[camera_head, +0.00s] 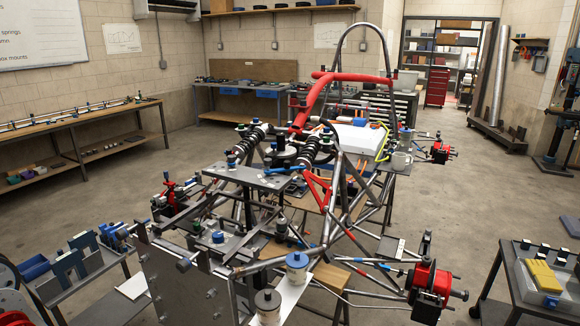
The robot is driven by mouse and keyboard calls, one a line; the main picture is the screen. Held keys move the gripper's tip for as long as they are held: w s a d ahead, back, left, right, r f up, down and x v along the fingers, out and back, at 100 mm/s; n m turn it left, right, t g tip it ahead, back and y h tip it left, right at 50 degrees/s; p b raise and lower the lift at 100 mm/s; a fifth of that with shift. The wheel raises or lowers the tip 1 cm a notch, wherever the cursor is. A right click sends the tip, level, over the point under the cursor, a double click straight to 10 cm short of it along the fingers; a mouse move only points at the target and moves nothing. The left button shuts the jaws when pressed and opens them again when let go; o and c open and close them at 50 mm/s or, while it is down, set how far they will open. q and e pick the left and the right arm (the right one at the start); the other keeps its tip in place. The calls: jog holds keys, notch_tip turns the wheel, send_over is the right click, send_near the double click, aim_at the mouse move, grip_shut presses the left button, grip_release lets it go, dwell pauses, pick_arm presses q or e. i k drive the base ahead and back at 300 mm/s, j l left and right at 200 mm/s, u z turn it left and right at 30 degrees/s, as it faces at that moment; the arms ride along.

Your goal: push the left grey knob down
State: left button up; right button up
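A round knob with a dark grey top (268,301) and a pale body stands on a white strip at the bottom centre of the head view. A similar knob with a blue top (297,261) stands just behind it and to its right. The grey knob is the left one of this pair; I cannot tell from this view how far down it sits. A smaller dark knob with a blue-green cap (218,237) stands further left on the chassis. Neither of my grippers shows in the head view.
The tube chassis (322,251) with red bars fills the middle. A grey plate (187,285) stands left of the knobs, and a red hub (432,281) juts out at right. Side tables stand at the lower left and right (507,290).

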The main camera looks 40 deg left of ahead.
aim_at(267, 162)
jog(key=u, duration=1.25)
